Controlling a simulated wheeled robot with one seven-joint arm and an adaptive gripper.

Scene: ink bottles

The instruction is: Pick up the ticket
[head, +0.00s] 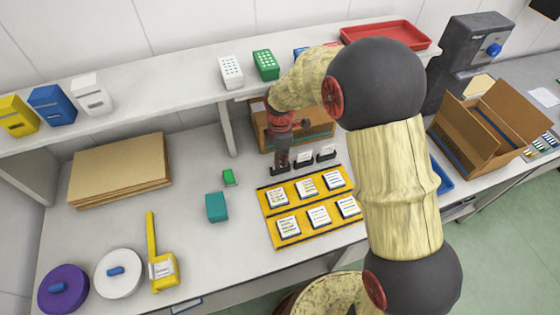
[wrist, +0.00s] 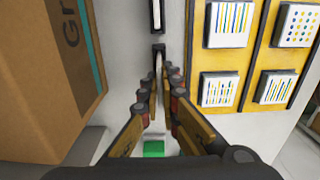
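Three small black holders stand in a row on the table behind the yellow mat, and pale tickets stand upright in them. The right ticket (head: 327,151) and the middle ticket (head: 303,156) show clearly in the head view. My gripper (head: 282,165) points down at the left holder and hides most of it. In the wrist view my gripper (wrist: 163,76) has its fingers on either side of a thin ticket (wrist: 157,82), seen edge-on. A narrow gap shows between the fingers, and they look partly open. Contact with the ticket is hard to make out.
The yellow mat (head: 263,213) with several patterned tiles lies close to the holders. A cardboard box (head: 262,128) stands behind my gripper, close beside it in the wrist view. The shelf (head: 185,85) runs above.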

